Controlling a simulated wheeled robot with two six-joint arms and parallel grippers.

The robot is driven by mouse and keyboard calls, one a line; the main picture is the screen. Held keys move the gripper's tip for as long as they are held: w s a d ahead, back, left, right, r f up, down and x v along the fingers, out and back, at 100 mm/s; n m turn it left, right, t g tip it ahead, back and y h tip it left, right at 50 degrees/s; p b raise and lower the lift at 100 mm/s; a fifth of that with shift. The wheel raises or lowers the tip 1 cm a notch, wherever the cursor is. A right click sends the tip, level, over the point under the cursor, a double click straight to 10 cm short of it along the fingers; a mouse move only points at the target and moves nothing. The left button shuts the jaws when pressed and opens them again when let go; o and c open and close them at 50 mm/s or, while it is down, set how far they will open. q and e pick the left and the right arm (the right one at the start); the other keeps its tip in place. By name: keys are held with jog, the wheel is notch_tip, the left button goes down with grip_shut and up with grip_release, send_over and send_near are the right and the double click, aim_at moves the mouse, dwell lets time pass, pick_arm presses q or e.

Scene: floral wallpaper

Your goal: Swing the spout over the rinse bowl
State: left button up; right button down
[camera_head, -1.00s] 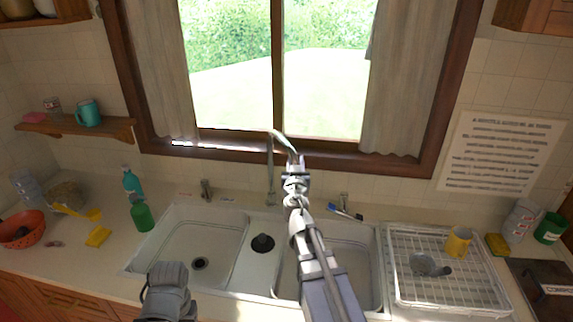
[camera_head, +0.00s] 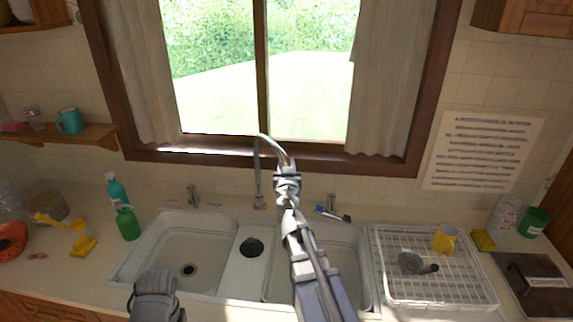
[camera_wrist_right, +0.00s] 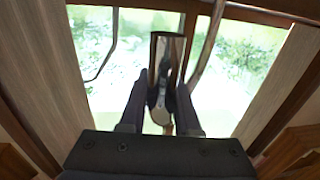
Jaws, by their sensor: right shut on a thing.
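The chrome spout (camera_head: 259,160) rises behind the sink and arches forward, its end over the back of the right sink basin (camera_head: 336,262). My right gripper (camera_head: 287,178) is shut on the spout's end. In the right wrist view, metal, probably the spout end (camera_wrist_right: 165,80), shows between the fingers of my right gripper (camera_wrist_right: 160,92). My right arm hides part of the right basin. The left basin (camera_head: 175,245) is empty, with a dark drain. I cannot tell from the frames which basin is the rinse bowl. My left gripper (camera_head: 155,292) is at the bottom edge, its fingers not clear.
A dark round piece (camera_head: 252,247) sits between the basins. Taps (camera_head: 193,195) flank the spout. A white dish rack (camera_head: 385,285) with a yellow mug (camera_head: 445,238) stands on the right. A green bottle (camera_head: 128,223) stands left. The window (camera_head: 262,80) is behind.

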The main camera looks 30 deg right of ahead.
jog(key=shift+w, duration=0.15)
dwell(0.8)
jog(key=c, duration=0.6)
grip_release()
jog(key=shift+a, duration=0.1)
pick_arm(q)
jog(key=shift+s, duration=0.8)
pick_arm(e)
jog(key=v, duration=0.7)
jog(key=shift+s+a, duration=0.15)
jog(key=shift+s, duration=0.25)
